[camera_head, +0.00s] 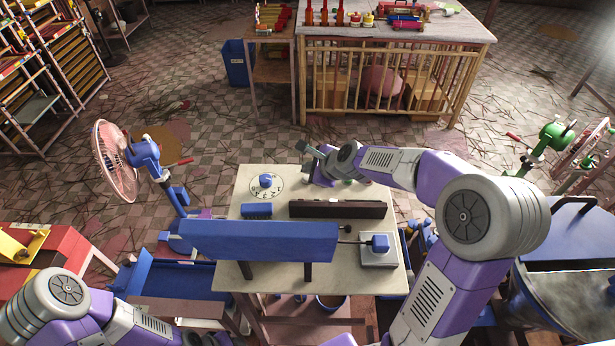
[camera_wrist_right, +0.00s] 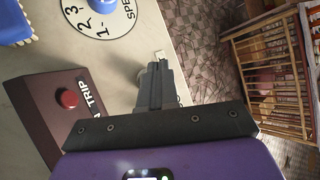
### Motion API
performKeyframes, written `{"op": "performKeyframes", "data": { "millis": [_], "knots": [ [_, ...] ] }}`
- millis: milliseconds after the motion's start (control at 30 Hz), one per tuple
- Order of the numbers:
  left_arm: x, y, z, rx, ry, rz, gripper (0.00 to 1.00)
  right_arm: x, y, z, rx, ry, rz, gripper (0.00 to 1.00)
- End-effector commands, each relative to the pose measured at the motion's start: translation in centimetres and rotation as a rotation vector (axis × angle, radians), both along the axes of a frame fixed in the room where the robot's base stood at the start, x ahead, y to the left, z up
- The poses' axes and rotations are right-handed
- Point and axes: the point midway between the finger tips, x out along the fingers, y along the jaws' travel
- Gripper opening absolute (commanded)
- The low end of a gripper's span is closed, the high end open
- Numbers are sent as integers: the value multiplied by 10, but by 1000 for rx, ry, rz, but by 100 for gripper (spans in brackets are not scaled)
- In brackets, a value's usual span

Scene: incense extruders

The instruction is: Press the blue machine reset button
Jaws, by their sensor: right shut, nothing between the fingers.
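My right gripper (camera_head: 308,160) is shut and empty over the far edge of the cream table (camera_head: 232,275). In the right wrist view its closed fingertips (camera_wrist_right: 160,58) point along the tabletop, beside a brown box (camera_wrist_right: 35,105) with a red button (camera_wrist_right: 67,98) and the word TRIP. The same long brown box (camera_head: 337,210) shows in the head view. No button marked reset is readable. Small green parts (camera_head: 347,181) show partly behind my right wrist. A blue knob (camera_head: 380,241) sits on a pale box at the table's near right.
A round speed dial with a blue knob (camera_head: 265,180) lies at the table's far left. A small blue block (camera_head: 257,210) and a long raised blue bar (camera_head: 260,240) stand nearer. A pink fan (camera_head: 115,160) stands left. Open floor lies beyond the table.

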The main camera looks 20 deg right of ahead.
Motion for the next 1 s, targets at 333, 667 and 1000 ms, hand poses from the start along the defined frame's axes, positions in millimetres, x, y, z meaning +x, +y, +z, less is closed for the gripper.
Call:
{"op": "performKeyframes", "data": {
  "millis": [333,667,1000],
  "knots": [
    [0,0,-7,0,0,0,43,0,0,-9,1,0,-1,0],
    [0,0,-7,0,0,0,43,0,0,-9,0,0,0,0],
    [0,0,-11,0,0,0,43,0,0,-13,0,0,0,0]
  ]
}}
